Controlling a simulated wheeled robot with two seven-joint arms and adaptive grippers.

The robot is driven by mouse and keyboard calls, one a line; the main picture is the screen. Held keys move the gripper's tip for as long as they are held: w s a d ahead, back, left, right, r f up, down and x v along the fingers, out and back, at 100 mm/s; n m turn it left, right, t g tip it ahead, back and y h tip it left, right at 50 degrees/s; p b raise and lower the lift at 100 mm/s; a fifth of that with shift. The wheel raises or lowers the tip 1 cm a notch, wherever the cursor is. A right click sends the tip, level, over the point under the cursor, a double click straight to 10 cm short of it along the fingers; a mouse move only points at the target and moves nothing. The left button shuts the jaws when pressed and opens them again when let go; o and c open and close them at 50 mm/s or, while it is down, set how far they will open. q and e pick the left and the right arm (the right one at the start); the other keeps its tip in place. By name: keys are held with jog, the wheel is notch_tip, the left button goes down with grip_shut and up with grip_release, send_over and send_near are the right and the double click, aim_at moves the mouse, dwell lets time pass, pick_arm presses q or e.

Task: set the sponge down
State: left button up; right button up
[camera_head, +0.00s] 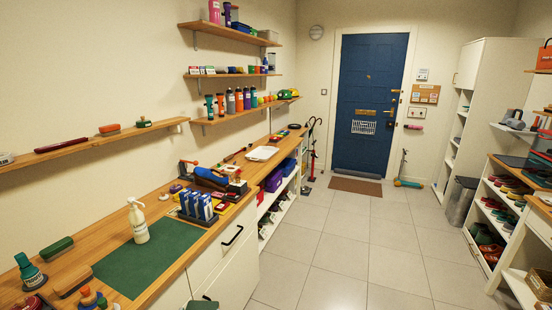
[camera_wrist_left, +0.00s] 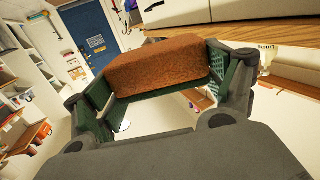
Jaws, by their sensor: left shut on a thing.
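The sponge (camera_wrist_left: 158,70) is a rusty brown block with a rough face, seen in the left wrist view. My left gripper (camera_wrist_left: 163,84) is shut on it, with a green-padded finger at each side. The sponge is held clear in the air, with pale floor below and wood edges behind it. In the head view I cannot make out the sponge. A small dark shape at the bottom edge there is too cut off to tell. My right gripper is in neither view.
A wooden counter (camera_head: 160,195) runs along the left wall, with a green mat (camera_head: 150,258) on it. The mat's front part is bare. The tiled floor (camera_head: 335,245) is open.

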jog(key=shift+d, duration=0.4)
pick_arm(q)
jog(key=shift+r, duration=0.1)
dwell(0.3)
